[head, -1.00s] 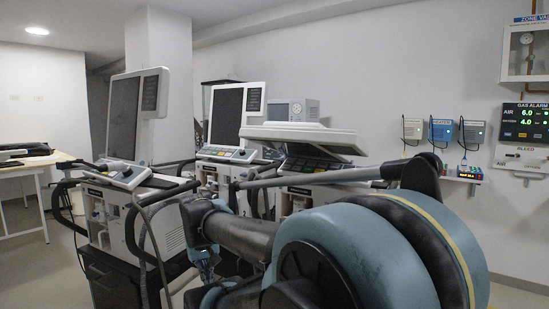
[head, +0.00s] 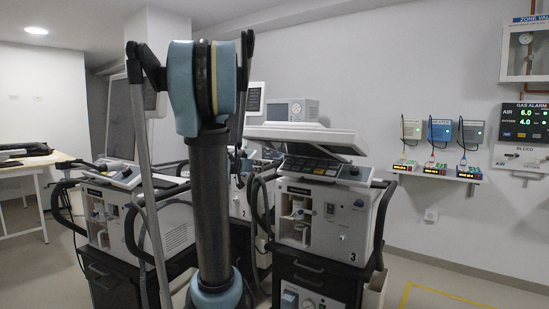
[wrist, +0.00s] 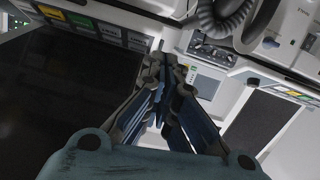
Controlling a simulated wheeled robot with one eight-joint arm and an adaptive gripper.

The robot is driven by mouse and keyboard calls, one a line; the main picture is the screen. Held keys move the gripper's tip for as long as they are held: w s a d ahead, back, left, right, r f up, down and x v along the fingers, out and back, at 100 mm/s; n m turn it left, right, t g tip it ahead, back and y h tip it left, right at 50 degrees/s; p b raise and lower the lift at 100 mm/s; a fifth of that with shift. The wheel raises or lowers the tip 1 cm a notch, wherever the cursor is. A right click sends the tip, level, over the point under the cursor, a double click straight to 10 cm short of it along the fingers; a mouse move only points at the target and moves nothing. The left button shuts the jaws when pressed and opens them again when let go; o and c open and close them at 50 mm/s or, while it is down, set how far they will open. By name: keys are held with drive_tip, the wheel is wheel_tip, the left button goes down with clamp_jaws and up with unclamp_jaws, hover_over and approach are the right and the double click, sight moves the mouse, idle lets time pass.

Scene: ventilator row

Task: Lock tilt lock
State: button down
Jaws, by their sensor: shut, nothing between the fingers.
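Three ventilators stand in a row. The left ventilator (head: 165,228) and the middle ventilator (head: 240,204) are partly behind my arm. The right ventilator (head: 318,222), marked 3, has its screen (head: 307,138) tilted back almost flat over its control panel (head: 316,169). I cannot make out a tilt lock for certain in either view. My gripper (wrist: 168,62) shows in the wrist view, shut and empty, with its fingertips over or near white ventilator housing. I cannot tell whether they touch it. My arm hides the gripper in the head view.
A grey box (head: 290,110) stands behind the right screen. Wall units (head: 440,131) and a small shelf (head: 438,173) are at the right. A table (head: 28,172) is at the far left. Handles and hoses flank the ventilators. Floor at the lower right is clear.

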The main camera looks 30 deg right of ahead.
drive_tip(key=w+d+r+h, duration=0.1)
drive_tip(key=w+d, duration=0.4)
drive_tip(key=d, duration=0.2)
drive_tip(key=w+d+r+t+h, duration=0.1)
drive_tip(key=w+d+r, duration=0.1)
drive_tip(key=w+d, duration=0.3)
drive_tip(key=d, duration=0.3)
drive_tip(key=shift+w+m, duration=0.2)
drive_tip(key=shift+m, duration=0.2)
wheel_tip(320, 180, down, 4)
drive_tip(key=shift+r, duration=0.1)
drive_tip(key=s+a+f, duration=0.3)
drive_tip(key=s+a, duration=0.1)
drive_tip(key=a, duration=0.4)
drive_tip(key=shift+a+f, duration=0.2)
drive_tip(key=shift+f, duration=0.2)
drive_tip(key=shift+a, duration=0.1)
